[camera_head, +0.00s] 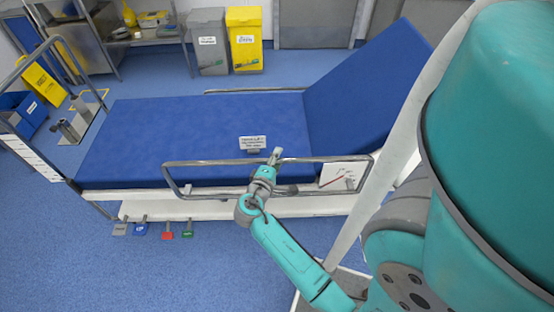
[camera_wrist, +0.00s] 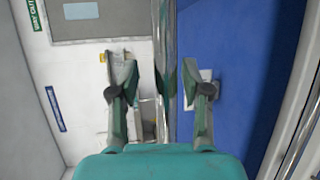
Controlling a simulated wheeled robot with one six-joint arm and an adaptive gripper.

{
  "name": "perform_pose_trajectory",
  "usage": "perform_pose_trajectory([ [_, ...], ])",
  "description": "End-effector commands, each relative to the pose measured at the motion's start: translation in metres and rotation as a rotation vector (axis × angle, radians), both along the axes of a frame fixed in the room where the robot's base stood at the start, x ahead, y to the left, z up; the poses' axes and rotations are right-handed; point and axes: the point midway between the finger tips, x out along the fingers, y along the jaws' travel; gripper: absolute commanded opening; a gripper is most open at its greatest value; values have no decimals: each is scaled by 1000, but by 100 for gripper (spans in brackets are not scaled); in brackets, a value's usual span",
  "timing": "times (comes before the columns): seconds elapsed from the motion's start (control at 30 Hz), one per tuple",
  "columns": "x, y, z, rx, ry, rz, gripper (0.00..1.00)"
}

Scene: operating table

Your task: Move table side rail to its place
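The table side rail is a long grey metal loop (camera_head: 212,162) along the near edge of the blue operating table (camera_head: 190,125). In the wrist view its shiny bar (camera_wrist: 164,40) runs up the middle of the picture. My gripper (camera_head: 272,158) is at the rail's upper bar, near the middle of its length. In the wrist view my gripper (camera_wrist: 160,75) is open, with one finger on each side of the bar. Gaps show between the fingers and the bar. The part of the rail behind my wrist is hidden.
A white panel with a red line (camera_head: 342,176) is at the rail's right end. Coloured pedals (camera_head: 167,235) stick out below the table's left part. Bins (camera_head: 244,40) stand behind; the blue floor in front is clear.

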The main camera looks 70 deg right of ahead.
Motion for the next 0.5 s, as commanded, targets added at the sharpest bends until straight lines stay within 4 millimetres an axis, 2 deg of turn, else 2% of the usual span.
perform_pose_trajectory([
  [0.27,1,13,1,2,1,3,48],
  [0.5,1,48,7,2,1,5,48],
])
